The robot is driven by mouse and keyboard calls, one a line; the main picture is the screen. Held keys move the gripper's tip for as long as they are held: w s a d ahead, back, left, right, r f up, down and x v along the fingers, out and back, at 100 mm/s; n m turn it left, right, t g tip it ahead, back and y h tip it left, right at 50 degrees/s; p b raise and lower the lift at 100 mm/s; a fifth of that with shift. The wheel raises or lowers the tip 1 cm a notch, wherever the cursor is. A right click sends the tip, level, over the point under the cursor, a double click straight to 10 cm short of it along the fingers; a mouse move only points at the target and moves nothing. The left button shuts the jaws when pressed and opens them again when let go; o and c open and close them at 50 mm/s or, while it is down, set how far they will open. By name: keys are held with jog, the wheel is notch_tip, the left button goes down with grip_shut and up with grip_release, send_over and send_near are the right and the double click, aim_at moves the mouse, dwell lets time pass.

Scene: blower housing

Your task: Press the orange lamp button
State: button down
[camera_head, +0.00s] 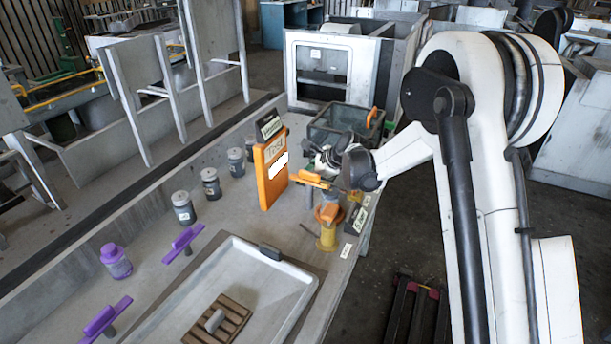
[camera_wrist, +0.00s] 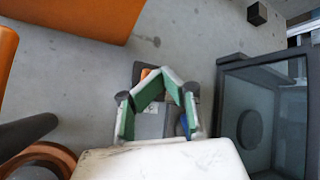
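In the wrist view, a small orange piece (camera_wrist: 146,73), which may be the orange lamp button, shows just beyond my fingertips. It sits at the far end of a grey box (camera_wrist: 153,122), with a blue piece (camera_wrist: 184,124) at its right side. My gripper (camera_wrist: 163,76) has green-padded fingers bent inward, with their tips together or nearly so above the box. I see nothing held between them. I cannot tell whether they touch the orange piece. In the head view my gripper (camera_head: 322,160) is beside the tall orange panel, and the button is not clearly visible there.
The orange panel (camera_head: 271,172) stands left of my gripper. A dark clear-walled bin (camera_head: 318,134) is behind it, also at right in the wrist view (camera_wrist: 234,85). A yellow-orange stand (camera_head: 328,236) is in front. Jars, purple-handled pieces and a tray (camera_head: 283,268) occupy the bench.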

jog(key=shift+r, duration=0.1)
jog(key=shift+a+r+p, duration=0.1)
jog(key=shift+r+p, duration=1)
jog(key=shift+r, duration=1.85)
